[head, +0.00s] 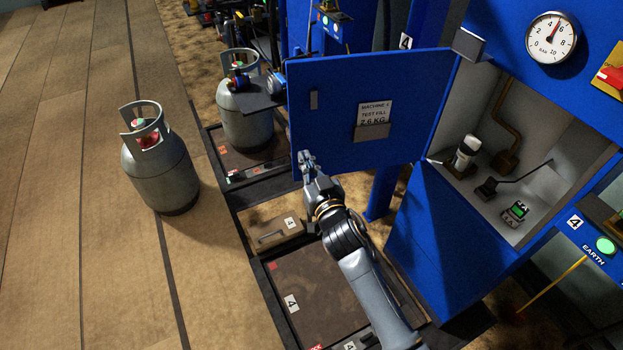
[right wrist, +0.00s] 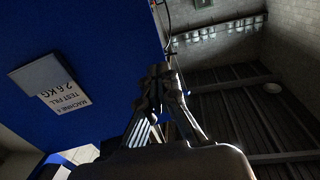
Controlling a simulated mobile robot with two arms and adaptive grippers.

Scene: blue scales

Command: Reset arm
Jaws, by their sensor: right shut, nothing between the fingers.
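My right gripper (head: 306,160) is shut and empty. It is raised in front of the lower left part of the open blue cabinet door (head: 420,90). In the right wrist view its fingers (right wrist: 160,75) point up, with the blue door (right wrist: 90,30) on the left and the dark ceiling beyond. I cannot tell whether the gripper touches the door. The door carries a paper label (head: 375,110) reading "Machine 4 Test fill 2.6 kg", which also shows upside down in the right wrist view (right wrist: 64,90). My left gripper is not in view.
A grey gas cylinder (head: 158,170) stands on the floor at left. Another cylinder (head: 245,115) stands on a scale behind. An empty scale platform (head: 312,285) lies below my right arm. The open cabinet (head: 540,140) and a pressure gauge (head: 551,38) are at right.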

